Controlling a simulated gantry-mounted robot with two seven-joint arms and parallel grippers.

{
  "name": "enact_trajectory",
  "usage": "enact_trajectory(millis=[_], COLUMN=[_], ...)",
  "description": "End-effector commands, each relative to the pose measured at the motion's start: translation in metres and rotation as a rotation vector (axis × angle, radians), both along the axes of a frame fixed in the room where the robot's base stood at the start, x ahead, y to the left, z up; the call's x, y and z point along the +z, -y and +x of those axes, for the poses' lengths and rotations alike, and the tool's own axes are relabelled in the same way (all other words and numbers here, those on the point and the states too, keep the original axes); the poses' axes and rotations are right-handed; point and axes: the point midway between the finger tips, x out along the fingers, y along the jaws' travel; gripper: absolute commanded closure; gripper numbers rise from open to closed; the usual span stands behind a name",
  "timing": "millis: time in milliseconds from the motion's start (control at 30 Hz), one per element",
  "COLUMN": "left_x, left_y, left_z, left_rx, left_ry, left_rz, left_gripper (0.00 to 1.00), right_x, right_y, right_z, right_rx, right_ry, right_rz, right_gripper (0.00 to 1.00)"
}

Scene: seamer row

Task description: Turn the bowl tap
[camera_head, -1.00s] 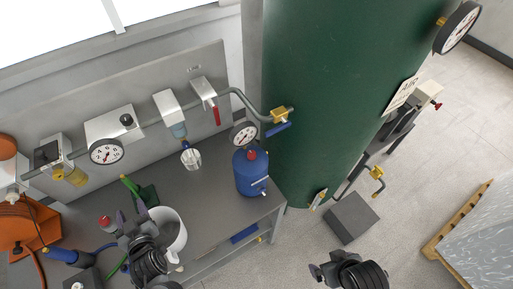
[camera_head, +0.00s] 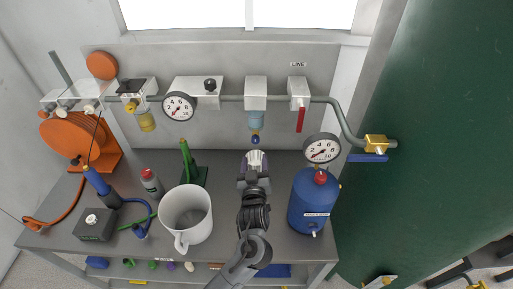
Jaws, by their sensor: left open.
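The filter bowl (camera_head: 255,119) is a pale blue cup under a grey housing on the wall pipe. The bowl tap (camera_head: 255,139) is a small dark blue knob at its bottom, with a brass-coloured part above it. My left gripper (camera_head: 254,166) is open just below the tap in the picture, fingers pointing toward the back panel. It looks apart from the tap; the depth gap is hard to judge. A small clear-white cup (camera_head: 256,157) shows partly behind and between its fingers. My right gripper is out of view.
A large white mug (camera_head: 187,214) stands left of my left arm. A blue tank (camera_head: 313,205) with a gauge (camera_head: 322,148) stands to the right. A red lever (camera_head: 300,119) hangs right of the bowl. A green-handled tool (camera_head: 187,160) stands behind the mug.

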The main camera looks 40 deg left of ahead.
Motion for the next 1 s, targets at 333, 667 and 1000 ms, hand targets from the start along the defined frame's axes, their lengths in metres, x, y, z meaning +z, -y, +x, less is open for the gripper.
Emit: enact_trajectory(millis=[333,667,1000], left_x=[0.000,0.000,-0.001], left_y=[-0.035,-0.050,-0.050], left_z=[0.044,0.063,0.064], left_rx=[-0.001,-0.001,-0.001], left_ry=[0.000,-0.001,-0.001], left_rz=[0.002,0.000,0.000], left_gripper=[0.43,0.43,0.50], right_x=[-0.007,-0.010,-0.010], right_y=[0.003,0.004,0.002], right_z=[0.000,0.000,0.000], right_rx=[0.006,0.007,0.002], right_ry=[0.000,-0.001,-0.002], right_rz=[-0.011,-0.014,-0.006], right_gripper=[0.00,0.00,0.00])
